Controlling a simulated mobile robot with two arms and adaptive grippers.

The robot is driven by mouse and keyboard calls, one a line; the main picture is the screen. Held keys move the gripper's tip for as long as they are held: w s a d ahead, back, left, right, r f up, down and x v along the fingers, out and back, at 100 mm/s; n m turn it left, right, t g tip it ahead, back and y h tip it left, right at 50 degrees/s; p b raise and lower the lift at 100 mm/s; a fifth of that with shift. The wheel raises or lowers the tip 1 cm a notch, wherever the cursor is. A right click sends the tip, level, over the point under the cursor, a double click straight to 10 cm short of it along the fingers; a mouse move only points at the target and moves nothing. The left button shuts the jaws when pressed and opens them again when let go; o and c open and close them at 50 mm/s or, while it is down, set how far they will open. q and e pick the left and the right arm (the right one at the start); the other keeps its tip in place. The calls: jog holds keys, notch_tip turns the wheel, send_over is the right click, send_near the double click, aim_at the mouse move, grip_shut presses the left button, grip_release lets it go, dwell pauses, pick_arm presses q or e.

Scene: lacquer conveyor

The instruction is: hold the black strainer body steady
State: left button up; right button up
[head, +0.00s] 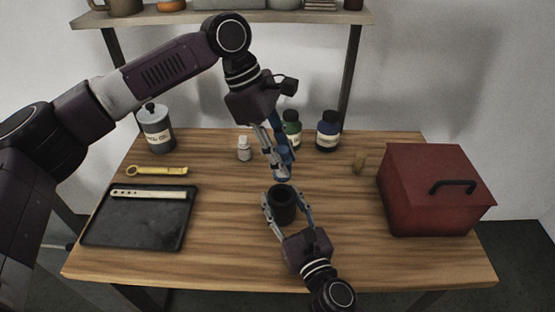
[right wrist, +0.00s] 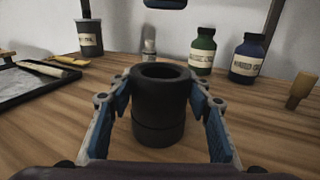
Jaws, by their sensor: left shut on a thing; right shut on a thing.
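The black strainer body (head: 281,204) is an upright, open-topped dark cylinder on the wooden table, near its middle. It also shows in the right wrist view (right wrist: 160,108), with its round opening facing up. My right gripper (head: 284,204) comes from the front edge and is shut on the body, one finger on each side. My left gripper (head: 281,176) hangs above and just behind the body, fingers pointing down. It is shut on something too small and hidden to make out. A dark blue end at the top of the right wrist view (right wrist: 165,4) is seen above the body.
A red toolbox (head: 431,187) stands right. A black tray (head: 138,231) with a pale strip lies left, a yellow tool (head: 157,171) behind it. A grey can (head: 157,132), white bottle (head: 244,149), green bottle (head: 292,128), blue bottle (head: 328,134) and small wooden piece (head: 359,161) stand behind.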

pick_arm(q)
send_over(282, 186)
jog(key=s, duration=0.3)
jog(key=shift+w+f, duration=0.15)
jog(key=shift+f, duration=1.1)
jog(key=shift+w+f, duration=0.1)
jog(key=shift+f, duration=1.15)
jog(key=shift+f, duration=1.95)
jog(key=o, duration=1.1)
jog(key=shift+f, duration=0.1)
jog(key=v, duration=1.2)
